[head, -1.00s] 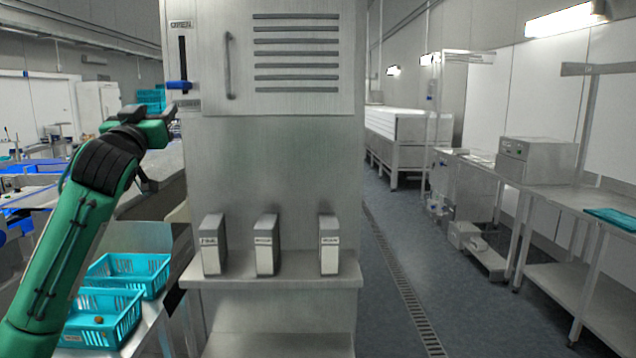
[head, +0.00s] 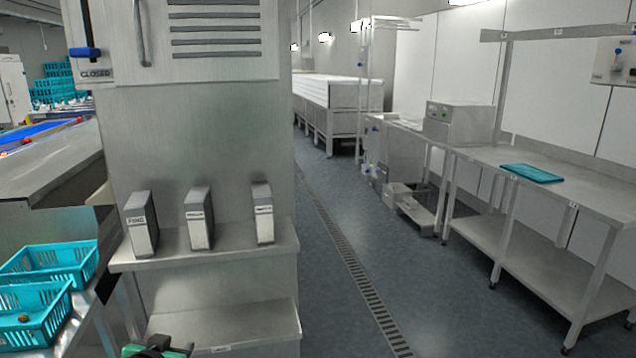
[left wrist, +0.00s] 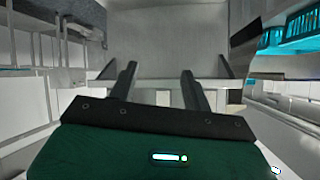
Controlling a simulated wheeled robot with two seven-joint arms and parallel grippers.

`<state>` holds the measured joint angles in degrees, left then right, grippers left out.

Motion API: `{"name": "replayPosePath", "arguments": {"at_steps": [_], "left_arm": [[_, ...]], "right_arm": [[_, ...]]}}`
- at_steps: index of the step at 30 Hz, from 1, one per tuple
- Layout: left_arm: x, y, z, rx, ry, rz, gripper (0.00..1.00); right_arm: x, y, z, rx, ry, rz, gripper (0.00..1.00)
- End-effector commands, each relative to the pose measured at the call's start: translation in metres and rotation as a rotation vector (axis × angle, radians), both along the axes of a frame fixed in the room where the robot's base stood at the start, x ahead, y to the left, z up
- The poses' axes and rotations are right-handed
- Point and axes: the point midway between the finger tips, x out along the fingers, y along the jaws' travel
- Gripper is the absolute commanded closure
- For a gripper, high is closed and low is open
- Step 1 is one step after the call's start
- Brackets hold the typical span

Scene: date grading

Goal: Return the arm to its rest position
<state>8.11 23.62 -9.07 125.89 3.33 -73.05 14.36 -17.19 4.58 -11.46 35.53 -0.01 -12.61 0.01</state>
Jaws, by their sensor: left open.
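My left gripper (head: 158,350) shows only as a small green and black part at the bottom edge of the head view, below and in front of the cabinet's lower shelf. In the left wrist view its two black fingers (left wrist: 158,88) stand apart with nothing between them. Past the fingertips is a pale grey ledge and a plain grey surface. My left arm is otherwise out of the head view. My right gripper is not in view.
A steel cabinet (head: 200,130) with a blue-handled lever (head: 88,52) stands close ahead. Its shelf (head: 215,255) holds three grey blocks. Teal baskets (head: 38,310) stand at lower left. Open floor (head: 400,265) lies at right, before a steel table (head: 560,190) with a teal tray (head: 532,173).

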Motion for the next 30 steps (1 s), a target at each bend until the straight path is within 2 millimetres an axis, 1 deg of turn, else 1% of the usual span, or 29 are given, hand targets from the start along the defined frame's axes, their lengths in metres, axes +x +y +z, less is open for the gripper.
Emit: {"name": "replayPosePath", "arguments": {"at_steps": [1, 2, 3, 5, 6, 8, 9, 10, 12, 15, 21, 26, 27, 30], "left_arm": [[-0.020, -0.008, -0.024, -0.007, 0.057, -0.008, 0.51], [-0.032, -0.012, -0.036, -0.009, 0.087, -0.012, 0.51], [-0.047, -0.017, -0.051, -0.010, 0.130, -0.018, 0.51], [-0.072, -0.024, -0.072, -0.015, 0.192, -0.025, 0.51], [-0.089, -0.028, -0.085, -0.017, 0.234, -0.031, 0.51], [-0.115, -0.034, -0.104, -0.021, 0.297, -0.037, 0.51], [-0.133, -0.038, -0.114, -0.025, 0.337, -0.042, 0.51], [-0.146, -0.041, -0.122, -0.029, 0.369, -0.044, 0.51], [-0.176, -0.047, -0.137, -0.034, 0.436, -0.051, 0.51], [-0.212, -0.053, -0.152, -0.043, 0.518, -0.058, 0.51], [-0.268, -0.062, -0.168, -0.056, 0.639, -0.067, 0.51], [-0.306, -0.067, -0.175, -0.067, 0.722, -0.072, 0.51], [-0.310, -0.068, -0.180, -0.068, 0.737, -0.073, 0.51], [-0.299, -0.068, -0.208, -0.064, 0.741, -0.074, 0.51]], "right_arm": [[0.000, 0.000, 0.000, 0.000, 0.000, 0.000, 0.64], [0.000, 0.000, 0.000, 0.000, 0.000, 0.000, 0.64], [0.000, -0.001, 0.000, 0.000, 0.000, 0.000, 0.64], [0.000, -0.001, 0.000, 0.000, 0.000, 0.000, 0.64], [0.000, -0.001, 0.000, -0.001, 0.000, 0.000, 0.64], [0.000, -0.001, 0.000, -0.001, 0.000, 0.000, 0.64], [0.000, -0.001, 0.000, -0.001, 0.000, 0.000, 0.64], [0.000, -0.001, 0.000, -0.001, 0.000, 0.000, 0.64], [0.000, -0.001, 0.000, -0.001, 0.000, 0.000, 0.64], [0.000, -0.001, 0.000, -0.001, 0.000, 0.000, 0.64], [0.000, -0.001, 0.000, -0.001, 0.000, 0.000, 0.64], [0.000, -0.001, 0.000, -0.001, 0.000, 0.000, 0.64], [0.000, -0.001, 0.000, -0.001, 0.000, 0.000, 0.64], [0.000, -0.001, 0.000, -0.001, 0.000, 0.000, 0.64]]}}
